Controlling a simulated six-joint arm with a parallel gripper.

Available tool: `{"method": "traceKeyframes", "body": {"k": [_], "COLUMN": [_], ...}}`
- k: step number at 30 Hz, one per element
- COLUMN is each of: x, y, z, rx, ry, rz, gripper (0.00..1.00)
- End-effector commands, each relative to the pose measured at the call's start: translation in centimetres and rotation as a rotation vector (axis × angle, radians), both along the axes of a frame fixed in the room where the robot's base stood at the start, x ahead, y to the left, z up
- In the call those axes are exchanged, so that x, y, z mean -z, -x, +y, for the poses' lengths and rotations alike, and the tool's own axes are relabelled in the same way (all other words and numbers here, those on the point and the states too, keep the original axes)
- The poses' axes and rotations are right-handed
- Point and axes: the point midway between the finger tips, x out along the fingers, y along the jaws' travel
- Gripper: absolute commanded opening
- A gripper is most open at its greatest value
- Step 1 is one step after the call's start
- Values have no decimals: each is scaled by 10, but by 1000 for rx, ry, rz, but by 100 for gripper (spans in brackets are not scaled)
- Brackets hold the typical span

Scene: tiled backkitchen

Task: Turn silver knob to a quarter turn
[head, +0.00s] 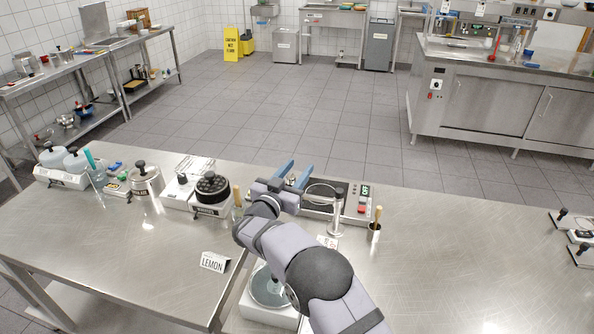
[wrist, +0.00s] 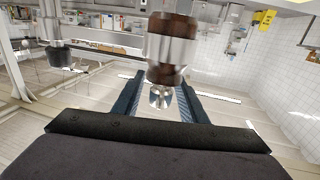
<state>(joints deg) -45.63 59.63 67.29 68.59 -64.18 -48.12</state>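A small silver knob (wrist: 160,97) shows in the wrist view at the end of a dark brown part, joined to a wide silver cylinder (wrist: 173,42). The wrist picture appears upside down. The knob lies between the two blue fingers of my gripper (wrist: 161,80), with a visible gap on each side. My gripper is open and holds nothing. In the head view my gripper (head: 294,173) is over the back of the steel table, with its fingers apart. I cannot make out the silver knob there; my gripper and arm probably hide it.
The table's right part is mostly clear.

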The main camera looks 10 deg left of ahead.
Motion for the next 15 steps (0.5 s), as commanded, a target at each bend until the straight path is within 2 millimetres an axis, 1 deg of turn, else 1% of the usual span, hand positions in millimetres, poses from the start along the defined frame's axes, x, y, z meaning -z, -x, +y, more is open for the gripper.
{"method": "traceKeyframes", "body": {"k": [10, 15], "x": [1, 1], "y": [2, 13], "z": [0, 3], "rx": [-1, -1], "ry": [0, 0], "rz": [1, 1], "gripper": [39, 39]}}
